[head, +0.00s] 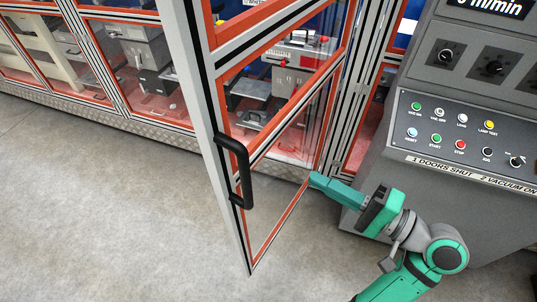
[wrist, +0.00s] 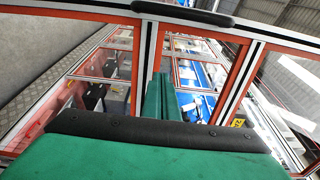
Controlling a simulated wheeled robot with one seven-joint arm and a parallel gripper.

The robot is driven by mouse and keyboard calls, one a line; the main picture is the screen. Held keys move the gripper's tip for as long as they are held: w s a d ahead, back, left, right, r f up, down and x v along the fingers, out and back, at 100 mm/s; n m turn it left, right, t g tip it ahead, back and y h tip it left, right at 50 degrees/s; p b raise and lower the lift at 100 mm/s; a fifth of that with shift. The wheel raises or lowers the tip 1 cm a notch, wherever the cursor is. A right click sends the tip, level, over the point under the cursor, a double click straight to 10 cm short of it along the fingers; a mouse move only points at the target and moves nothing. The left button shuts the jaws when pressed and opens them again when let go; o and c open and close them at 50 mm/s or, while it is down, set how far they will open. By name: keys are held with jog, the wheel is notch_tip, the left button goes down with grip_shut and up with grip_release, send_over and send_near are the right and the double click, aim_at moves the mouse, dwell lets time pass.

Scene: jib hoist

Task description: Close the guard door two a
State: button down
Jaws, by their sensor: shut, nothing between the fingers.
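The guard door (head: 283,80) stands open in the head view, swung out from the machine enclosure. It is a clear panel in an aluminium frame with orange-red edging. Its black handle (head: 240,172) is on the free left edge. A framed panel (wrist: 245,82) fills much of the wrist view, with a black bar-like handle (wrist: 182,12) at the top. My green gripper (head: 316,182) is shut and empty by the lower right part of the door, right of the handle. Its fingers also show in the wrist view (wrist: 163,97). I cannot tell whether they touch the door.
A grey control console (head: 430,190) with coloured buttons stands close on the right, beside my arm. Other framed enclosure panels (head: 125,75) run along the back left. The grey floor (head: 110,210) is clear left of the door.

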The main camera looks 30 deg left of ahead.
send_near(255, 150)
jog(key=shift+g, duration=0.4)
jog(key=a, duration=0.6)
jog(key=shift+a+r, duration=0.2)
jog(key=shift+a, duration=0.05)
